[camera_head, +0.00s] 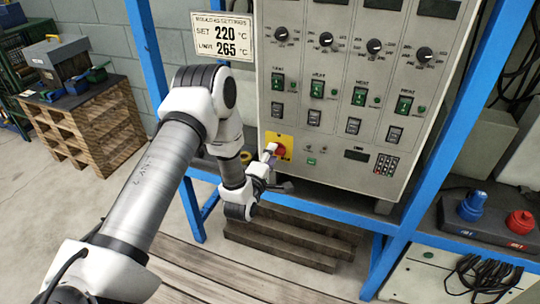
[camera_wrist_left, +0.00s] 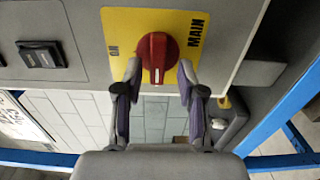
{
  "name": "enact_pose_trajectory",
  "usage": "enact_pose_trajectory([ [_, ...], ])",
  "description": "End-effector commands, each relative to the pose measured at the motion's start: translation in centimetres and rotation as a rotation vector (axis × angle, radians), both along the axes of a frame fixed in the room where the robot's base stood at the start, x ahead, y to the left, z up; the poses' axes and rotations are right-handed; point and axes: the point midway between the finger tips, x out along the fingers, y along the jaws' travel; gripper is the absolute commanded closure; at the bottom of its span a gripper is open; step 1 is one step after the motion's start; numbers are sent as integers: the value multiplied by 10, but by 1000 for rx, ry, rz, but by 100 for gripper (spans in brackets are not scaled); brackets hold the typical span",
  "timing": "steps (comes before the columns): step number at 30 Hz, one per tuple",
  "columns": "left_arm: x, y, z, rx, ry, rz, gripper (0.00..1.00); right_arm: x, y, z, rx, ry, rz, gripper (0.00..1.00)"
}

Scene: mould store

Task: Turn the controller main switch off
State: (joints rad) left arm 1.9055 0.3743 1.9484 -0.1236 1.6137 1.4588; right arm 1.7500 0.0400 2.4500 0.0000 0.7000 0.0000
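The main switch is a red rotary knob (camera_head: 280,150) on a yellow plate (camera_head: 288,139) at the lower left of the grey controller panel. In the left wrist view, the knob (camera_wrist_left: 156,56) sits on the yellow plate (camera_wrist_left: 195,20), which reads "MAIN" at right and has a smaller, hard-to-read mark at left. The knob's grip bar runs up and down in that view. My left gripper (camera_head: 269,153) is at the knob; its fingers (camera_wrist_left: 159,70) are apart, one on each side. Contact cannot be told. My right gripper is out of view.
Heat switches and dials fill the controller (camera_head: 340,135) above the knob. Blue frame posts (camera_head: 150,45) stand on both sides. Wooden beams (camera_head: 290,238) lie below. A pallet stack (camera_head: 90,125) stands at left, and a dark box with blue and red connectors (camera_head: 490,222) at right.

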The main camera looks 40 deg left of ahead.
Motion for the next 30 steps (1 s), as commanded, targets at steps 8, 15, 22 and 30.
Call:
enact_pose_trajectory([
  [8,-1,1,1,1,-4,4,59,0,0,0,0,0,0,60],
  [15,-41,-9,0,0,2,4,59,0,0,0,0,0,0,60],
  [22,-96,-23,0,0,3,2,59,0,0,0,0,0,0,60],
  [30,-116,-29,1,0,-2,1,59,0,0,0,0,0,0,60],
])
